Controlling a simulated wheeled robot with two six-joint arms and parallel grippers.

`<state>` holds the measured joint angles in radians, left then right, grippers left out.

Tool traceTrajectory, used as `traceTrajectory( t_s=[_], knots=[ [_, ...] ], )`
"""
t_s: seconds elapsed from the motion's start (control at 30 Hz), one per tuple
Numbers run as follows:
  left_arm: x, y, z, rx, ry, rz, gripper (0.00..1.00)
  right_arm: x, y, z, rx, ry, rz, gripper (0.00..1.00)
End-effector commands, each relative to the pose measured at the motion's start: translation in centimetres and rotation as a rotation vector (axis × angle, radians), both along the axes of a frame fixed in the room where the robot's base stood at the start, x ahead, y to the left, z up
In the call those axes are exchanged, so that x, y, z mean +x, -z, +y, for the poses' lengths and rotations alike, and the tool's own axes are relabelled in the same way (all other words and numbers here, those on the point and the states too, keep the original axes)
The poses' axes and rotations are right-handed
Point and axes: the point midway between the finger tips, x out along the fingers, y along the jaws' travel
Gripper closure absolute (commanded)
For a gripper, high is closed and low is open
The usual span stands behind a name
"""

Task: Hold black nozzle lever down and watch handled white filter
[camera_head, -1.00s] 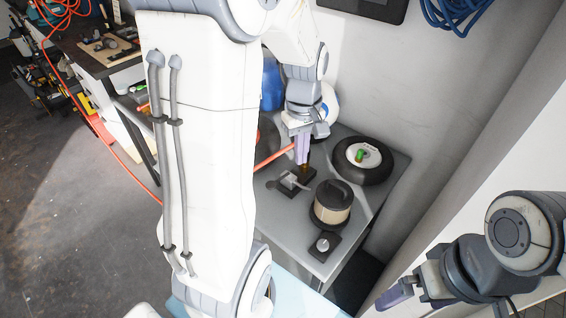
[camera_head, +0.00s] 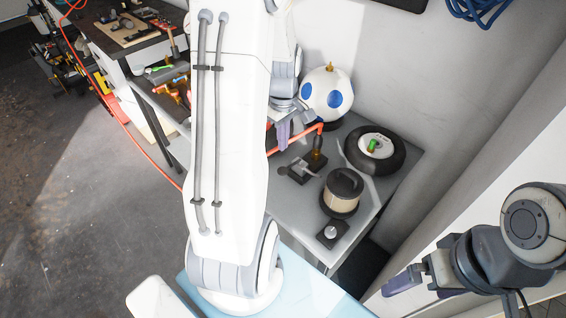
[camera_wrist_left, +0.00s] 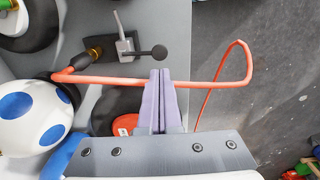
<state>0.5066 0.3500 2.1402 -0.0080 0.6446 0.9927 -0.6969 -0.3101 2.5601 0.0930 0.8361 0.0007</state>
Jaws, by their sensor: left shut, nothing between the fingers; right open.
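The nozzle sits on a dark plate on the grey table, with a brass fitting (camera_head: 318,145) and a black lever (camera_head: 294,170). In the left wrist view the lever's round black knob (camera_wrist_left: 159,53) lies just beyond my fingertips, apart from them. My left gripper (camera_head: 283,135) is shut and empty, left of the nozzle; its lilac fingers (camera_wrist_left: 160,76) touch each other. The handled filter (camera_head: 340,201) is a pale cylinder with a black handled lid, upright in front of the nozzle. My right gripper (camera_head: 402,283) is open and empty, well away at lower right.
An orange hose (camera_wrist_left: 212,84) passes behind my left fingers to the brass fitting. A white ball with blue spots (camera_head: 326,93) stands behind. A black tyre (camera_head: 375,152) lies right of the nozzle. A dark plate with a silver knob (camera_head: 332,233) is near the table's front edge.

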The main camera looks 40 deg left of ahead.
Motion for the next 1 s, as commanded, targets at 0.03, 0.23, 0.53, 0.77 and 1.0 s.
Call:
traceTrajectory(
  t_s=[0.03,0.23,0.53,0.77,1.0],
  knots=[
    [-0.2,1.2,-0.1,-0.003,0.0,0.007,1.0,0.0,-0.3,0.0,0.0,0.0,0.0,0.0],
    [-0.1,5.5,0.0,-0.004,0.0,0.006,1.0,0.0,-0.9,0.0,0.0,0.001,0.0,0.0],
    [0.0,9.1,0.0,-0.001,0.0,0.002,1.0,0.0,-1.8,0.0,0.0,0.001,0.0,0.0],
    [0.0,9.7,0.1,0.0,0.0,0.0,1.0,0.0,-1.8,0.0,0.0,0.001,0.0,0.0],
    [0.0,9.7,0.1,0.0,0.0,0.0,1.0,0.0,-1.7,0.0,0.0,0.001,0.0,0.0]
  ],
)
